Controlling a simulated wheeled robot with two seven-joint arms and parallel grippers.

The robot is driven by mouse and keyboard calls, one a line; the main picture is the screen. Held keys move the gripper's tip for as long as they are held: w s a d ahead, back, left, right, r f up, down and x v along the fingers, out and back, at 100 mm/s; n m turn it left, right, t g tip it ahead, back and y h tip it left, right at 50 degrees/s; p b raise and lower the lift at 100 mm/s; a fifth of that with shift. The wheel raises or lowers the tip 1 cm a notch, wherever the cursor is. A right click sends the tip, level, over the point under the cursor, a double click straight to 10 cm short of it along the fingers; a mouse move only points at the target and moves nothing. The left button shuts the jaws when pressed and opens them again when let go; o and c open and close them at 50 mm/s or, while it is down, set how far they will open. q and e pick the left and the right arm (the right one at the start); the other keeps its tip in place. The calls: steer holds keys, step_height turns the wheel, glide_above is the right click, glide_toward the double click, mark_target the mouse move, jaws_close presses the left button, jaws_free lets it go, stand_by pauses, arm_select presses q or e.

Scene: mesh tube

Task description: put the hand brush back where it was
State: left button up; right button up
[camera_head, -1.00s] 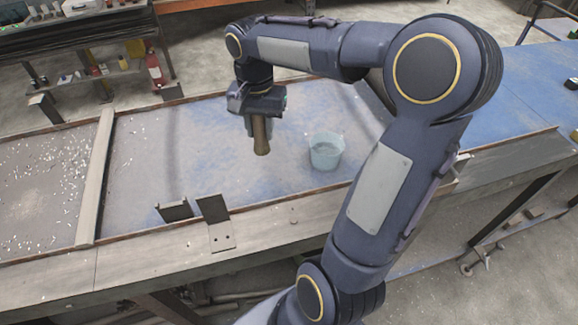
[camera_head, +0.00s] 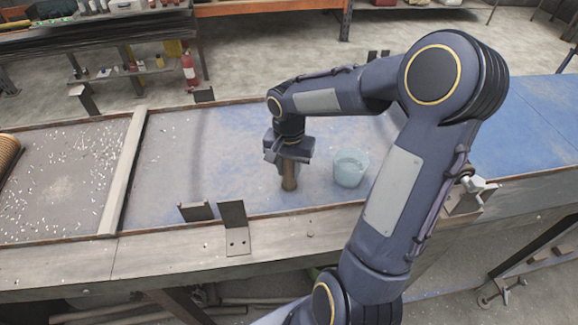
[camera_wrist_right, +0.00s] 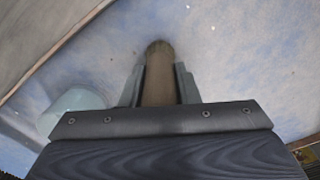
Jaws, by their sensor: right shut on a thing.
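The hand brush (camera_head: 289,179) shows as a brown, rounded wooden handle. It hangs upright from my right gripper (camera_head: 289,162), whose fingers are shut on it. In the right wrist view the handle (camera_wrist_right: 158,75) stands between the two grey fingers (camera_wrist_right: 159,85). The brush's bristles cannot be made out. The handle's lower end is over the blue-dusted table tray (camera_head: 180,150), near its front edge; I cannot tell whether it touches. My left gripper is not in view.
A pale blue translucent bucket (camera_head: 350,170) stands just right of the brush. Upright metal brackets (camera_head: 234,228) are at the front edge. A wooden divider (camera_head: 125,172) separates a left section strewn with white bits. The tray between divider and brush is clear.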

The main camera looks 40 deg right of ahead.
steer(key=shift+f, duration=0.1)
steer(key=shift+f, duration=0.15)
steer(key=o, duration=1)
steer(key=shift+c, duration=0.2)
step_height(320, 180, up, 12)
steer(key=shift+f, duration=0.1)
steer(key=shift+a+r, duration=0.1)
steer(key=shift+r, duration=0.2)
steer(key=s+a+f+n+t+y, duration=0.2)
steer(key=s+a+n, duration=0.2)
steer(key=s+a, duration=0.2)
steer(key=s+a+f+n+t+y, duration=0.1)
steer(key=s+a+n+t, duration=0.2)
steer(key=s, duration=0.6)
steer(key=a+n, duration=0.2)
steer(key=a, duration=0.1)
steer(key=shift+s+f+n+t+y, duration=0.25)
steer(key=shift+f+n+t+y, duration=0.05)
steer(key=shift+f+y, duration=0.1)
